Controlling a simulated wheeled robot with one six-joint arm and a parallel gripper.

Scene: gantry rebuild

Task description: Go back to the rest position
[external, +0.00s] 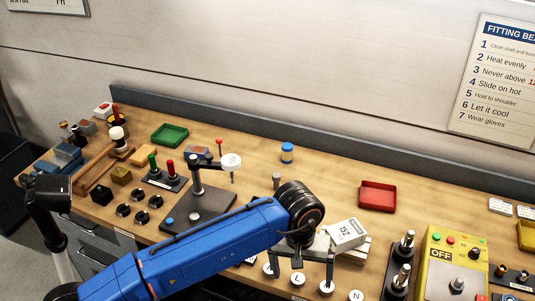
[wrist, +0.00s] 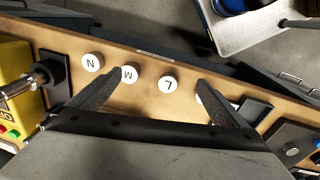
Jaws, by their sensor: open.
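My gripper (external: 300,266) is at the end of the blue arm, low over the front edge of the bench. In the wrist view my gripper (wrist: 162,78) shows two dark fingers spread wide apart with nothing held between them. Beyond the fingers are white round discs: N (wrist: 92,62), M (wrist: 127,74) and L (wrist: 168,84). Another disc is partly hidden by the right finger. In the external view the L disc (external: 297,279) and N disc (external: 356,296) are near the bench's front edge. Whether the fingers touch anything cannot be told.
The wooden bench (external: 330,180) is crowded. A white box marked 152 (external: 345,233) stands close right of my gripper. Dark posts (external: 401,262) and a yellow OFF panel (external: 455,262) are farther right. A red tray (external: 378,196) and a blue-capped jar (external: 287,152) lie behind.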

